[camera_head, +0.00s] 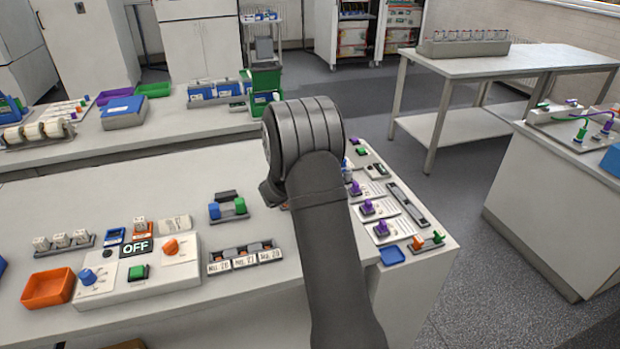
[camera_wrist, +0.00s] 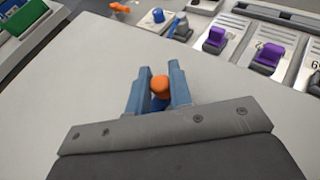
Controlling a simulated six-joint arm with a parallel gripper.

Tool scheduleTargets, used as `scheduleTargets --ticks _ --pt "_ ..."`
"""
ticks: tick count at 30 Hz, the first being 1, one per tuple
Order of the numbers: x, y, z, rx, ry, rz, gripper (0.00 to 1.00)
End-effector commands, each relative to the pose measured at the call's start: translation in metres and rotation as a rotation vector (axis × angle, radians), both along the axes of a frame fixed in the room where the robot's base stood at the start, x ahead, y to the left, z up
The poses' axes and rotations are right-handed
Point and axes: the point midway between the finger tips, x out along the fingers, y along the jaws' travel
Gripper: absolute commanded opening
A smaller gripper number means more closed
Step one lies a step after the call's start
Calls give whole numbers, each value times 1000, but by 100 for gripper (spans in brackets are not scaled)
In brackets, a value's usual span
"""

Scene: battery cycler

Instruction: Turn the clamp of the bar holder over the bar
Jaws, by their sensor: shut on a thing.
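My gripper (camera_wrist: 161,76) shows in the wrist view, its two blue-grey fingers on either side of a small orange-topped piece (camera_wrist: 160,87). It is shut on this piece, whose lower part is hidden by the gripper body. I cannot tell from these views whether the piece is the clamp of the bar holder. In the head view my dark arm hides the gripper and what it holds. A small base with an orange knob and a green knob (camera_head: 437,236) stands at the bench's right corner. No bar can be made out clearly at my fingers.
Purple clamp-like parts (camera_wrist: 267,58) stand on white plates to the right in the wrist view; they also show in the head view (camera_head: 382,229). A blue-topped part (camera_wrist: 157,16) is beyond my fingers. A control box marked OFF (camera_head: 135,247) is left of my arm. Bare bench surrounds the fingers.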

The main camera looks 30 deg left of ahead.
Motion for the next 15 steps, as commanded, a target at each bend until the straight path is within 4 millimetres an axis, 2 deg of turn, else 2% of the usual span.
scheduleTargets --ticks 8,15 --pt "-7 -3 0 1 0 -153 0" --pt "-17 -8 -1 0 1 -372 0"
